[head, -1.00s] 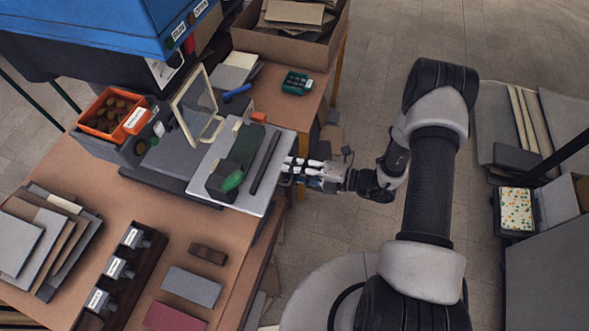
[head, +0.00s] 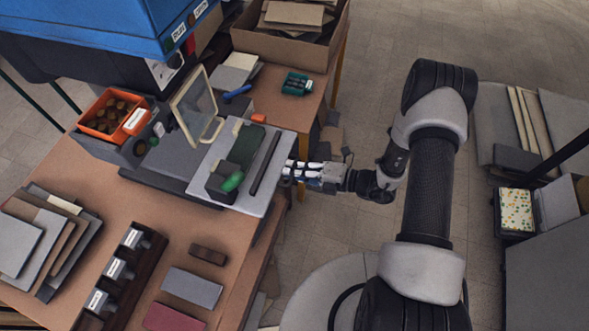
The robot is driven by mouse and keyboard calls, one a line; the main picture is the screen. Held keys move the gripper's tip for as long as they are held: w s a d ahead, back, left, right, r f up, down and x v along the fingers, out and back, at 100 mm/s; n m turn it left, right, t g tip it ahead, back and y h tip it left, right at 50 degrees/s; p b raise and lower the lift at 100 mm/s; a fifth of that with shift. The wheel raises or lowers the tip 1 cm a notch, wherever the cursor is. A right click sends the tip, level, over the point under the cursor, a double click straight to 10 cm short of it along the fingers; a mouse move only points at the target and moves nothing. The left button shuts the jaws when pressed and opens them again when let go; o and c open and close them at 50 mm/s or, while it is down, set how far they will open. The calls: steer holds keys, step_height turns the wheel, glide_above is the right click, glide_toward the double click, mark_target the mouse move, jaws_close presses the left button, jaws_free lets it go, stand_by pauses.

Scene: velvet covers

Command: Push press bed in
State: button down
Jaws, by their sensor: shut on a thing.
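The press bed (head: 219,139) is a pale flat plate. It sticks out to the right from under the press's raised, framed window (head: 193,103). On it lie a green strip (head: 246,146), a dark block with a green knob (head: 220,184) and a long dark bar (head: 265,163). My gripper (head: 287,172) is at the bed's right edge, reaching in from the right. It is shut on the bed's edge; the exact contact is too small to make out.
Sheets (head: 40,240), labelled holders (head: 118,268) and flat pieces (head: 192,287) lie on the front of the table.

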mark_target(270, 160)
stand_by(0.3)
steer(key=r+x, duration=0.1)
steer(key=x, duration=0.5)
steer(key=r+b+x, duration=0.1)
steer(key=x, duration=0.4)
steer(key=r+x, duration=0.1)
steer(key=x, duration=0.5)
steer(key=shift+w+a+r+b, duration=0.15)
steer(key=shift+a+r+b, duration=0.2)
steer(key=shift+a, duration=0.3)
steer(key=c, duration=1.7)
jaws_free()
steer(key=shift+o, duration=0.2)
steer(key=shift+d, duration=0.15)
steer(key=v, duration=1.1)
steer(key=shift+d, duration=0.4)
